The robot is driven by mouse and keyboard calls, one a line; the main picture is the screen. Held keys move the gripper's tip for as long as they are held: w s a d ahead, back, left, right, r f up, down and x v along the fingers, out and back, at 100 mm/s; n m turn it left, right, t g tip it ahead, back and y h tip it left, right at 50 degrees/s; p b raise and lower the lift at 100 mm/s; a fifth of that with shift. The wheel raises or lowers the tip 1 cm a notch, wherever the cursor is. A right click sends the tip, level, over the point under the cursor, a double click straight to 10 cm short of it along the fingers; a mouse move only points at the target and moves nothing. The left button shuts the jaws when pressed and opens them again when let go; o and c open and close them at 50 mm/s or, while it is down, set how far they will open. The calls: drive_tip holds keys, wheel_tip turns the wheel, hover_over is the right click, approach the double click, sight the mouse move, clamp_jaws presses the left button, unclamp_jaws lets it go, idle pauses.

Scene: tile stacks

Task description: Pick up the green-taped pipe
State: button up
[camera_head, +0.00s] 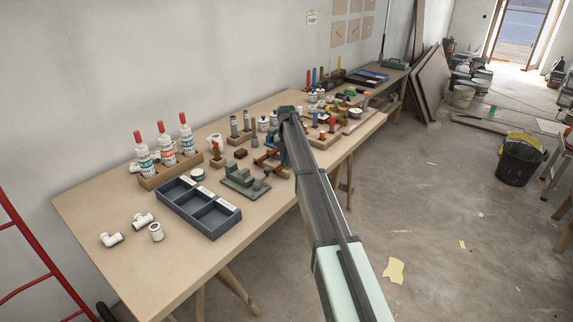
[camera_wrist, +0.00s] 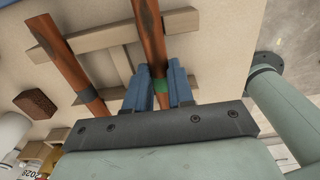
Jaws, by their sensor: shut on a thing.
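In the head view, my gripper (camera_head: 275,157) is low over the workbench, and my arm hides much of the pipes.
On the workbench (camera_head: 100,200), a dark divided tray (camera_head: 212,232), a grey stepped block (camera_head: 243,184) and red-capped bottles (camera_head: 166,147) stand to the left. White fittings (camera_head: 143,220) lie at the near left. A brown block (camera_wrist: 36,103) lies left of the pipes in the wrist view.

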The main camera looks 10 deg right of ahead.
clamp_jaws()
